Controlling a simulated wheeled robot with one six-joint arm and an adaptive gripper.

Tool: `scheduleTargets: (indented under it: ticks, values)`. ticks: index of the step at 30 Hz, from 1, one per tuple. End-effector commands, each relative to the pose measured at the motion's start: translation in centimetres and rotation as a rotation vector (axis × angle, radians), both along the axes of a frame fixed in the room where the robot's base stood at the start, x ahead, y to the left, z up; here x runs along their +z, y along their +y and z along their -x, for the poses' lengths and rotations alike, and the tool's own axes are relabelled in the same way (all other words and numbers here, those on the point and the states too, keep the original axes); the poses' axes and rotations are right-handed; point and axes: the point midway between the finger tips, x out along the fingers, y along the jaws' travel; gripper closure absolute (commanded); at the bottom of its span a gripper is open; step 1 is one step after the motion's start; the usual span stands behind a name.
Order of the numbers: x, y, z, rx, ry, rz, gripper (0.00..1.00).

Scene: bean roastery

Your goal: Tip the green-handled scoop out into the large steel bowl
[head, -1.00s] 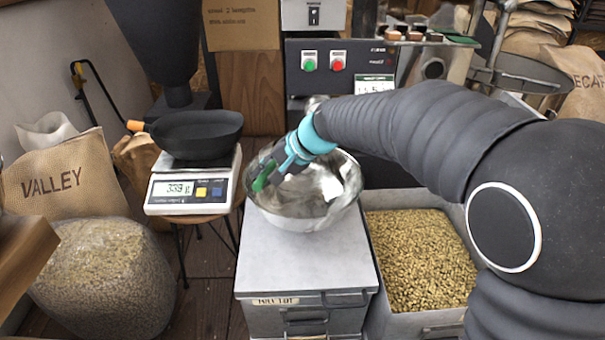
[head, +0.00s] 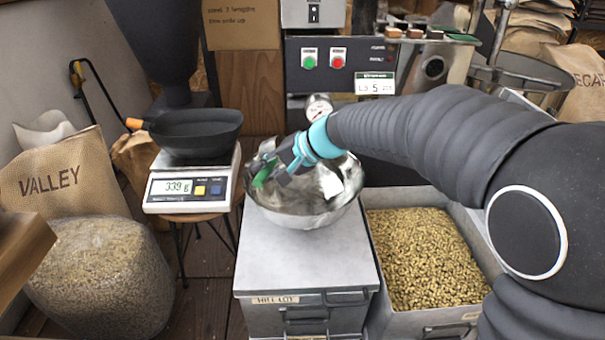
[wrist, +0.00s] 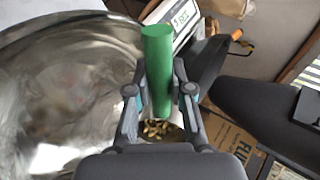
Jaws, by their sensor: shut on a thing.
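The large steel bowl (head: 300,215) stands on a grey metal cabinet and fills the left of the wrist view (wrist: 60,85). My gripper (head: 272,172) is over the bowl's left part. In the wrist view my gripper (wrist: 158,100) is shut on the scoop's green handle (wrist: 156,60), one finger on each side. The green handle (head: 263,174) also shows in the head view. A few yellowish beans (wrist: 160,130) show below the handle, apparently in the scoop; most of the scoop's pan is hidden by my gripper. I cannot tell its exact tilt.
A scale (head: 192,193) with a black orange-handled pan (head: 197,135) stands left of the bowl. A grey bin of beans (head: 415,255) stands right of the cabinet (head: 300,270). A control panel (head: 340,68) is behind the bowl. A VALLEY sack (head: 60,180) is at the left.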

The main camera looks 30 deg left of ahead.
Motion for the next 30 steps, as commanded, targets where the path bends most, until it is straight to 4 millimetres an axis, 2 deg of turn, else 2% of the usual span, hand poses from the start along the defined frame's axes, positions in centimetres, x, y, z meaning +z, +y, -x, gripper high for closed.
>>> scheduleTargets:
  ticks: [30]
  values:
    - [0.19, -0.44, -0.08, 0.001, 0.012, -0.138, 1.00]
